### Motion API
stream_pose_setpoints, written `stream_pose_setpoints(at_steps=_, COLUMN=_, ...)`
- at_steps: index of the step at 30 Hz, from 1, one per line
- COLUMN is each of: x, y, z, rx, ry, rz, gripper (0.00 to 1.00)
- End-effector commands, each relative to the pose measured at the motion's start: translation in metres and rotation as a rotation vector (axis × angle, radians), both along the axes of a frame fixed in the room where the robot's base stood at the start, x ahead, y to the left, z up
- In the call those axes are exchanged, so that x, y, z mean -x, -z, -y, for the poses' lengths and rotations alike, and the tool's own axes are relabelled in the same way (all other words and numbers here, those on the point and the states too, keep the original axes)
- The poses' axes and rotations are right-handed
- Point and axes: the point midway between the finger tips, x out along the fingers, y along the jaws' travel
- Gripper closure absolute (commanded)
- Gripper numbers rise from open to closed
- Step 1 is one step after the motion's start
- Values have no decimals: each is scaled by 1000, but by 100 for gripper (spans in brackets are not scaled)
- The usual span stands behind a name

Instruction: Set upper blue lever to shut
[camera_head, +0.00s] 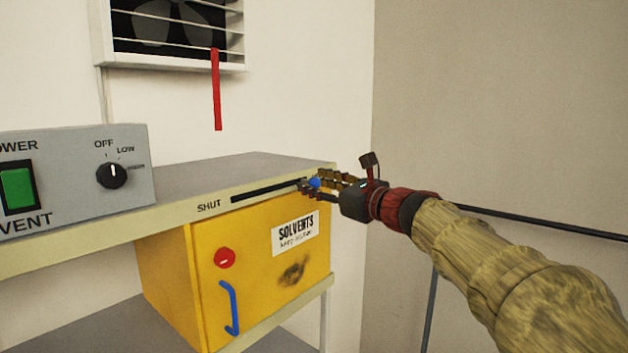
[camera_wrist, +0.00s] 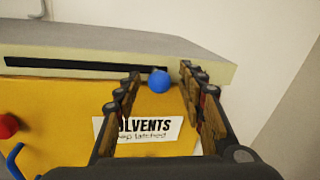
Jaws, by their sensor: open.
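The upper blue lever shows as a round blue knob (camera_head: 314,182) at the right end of a dark slot (camera_head: 268,190) in the shelf's front edge. The word SHUT (camera_head: 209,205) is printed left of the slot's left end. My gripper (camera_head: 318,186) is open at the knob, reaching in from the right. In the wrist view the blue knob (camera_wrist: 159,82) sits between the two fingers (camera_wrist: 160,85), nearer the right fingertip. I cannot tell whether either finger touches it. The lever's stem is hidden behind the knob.
Below the shelf (camera_head: 230,165) is a yellow SOLVENTS cabinet (camera_head: 260,260) with a red button (camera_head: 225,258) and a lower blue handle (camera_head: 229,308). A grey control box (camera_head: 120,165) stands on the shelf at left. A red strip (camera_head: 216,90) hangs from the vent fan above.

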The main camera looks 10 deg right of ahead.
Motion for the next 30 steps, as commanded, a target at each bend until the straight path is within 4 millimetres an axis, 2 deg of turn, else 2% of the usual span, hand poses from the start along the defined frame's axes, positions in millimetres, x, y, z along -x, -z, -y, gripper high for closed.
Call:
stream_pose_setpoints(at_steps=5, x=-11, y=0, z=-6, rx=-1, ry=-1, rz=-1, gripper=60)
stream_pose_setpoints(at_steps=13, x=-13, y=0, z=-6, rx=-1, ry=0, rz=0, gripper=60)
stream_pose_setpoints(at_steps=30, x=-12, y=0, z=-6, rx=-2, ry=0, rz=-1, gripper=92)
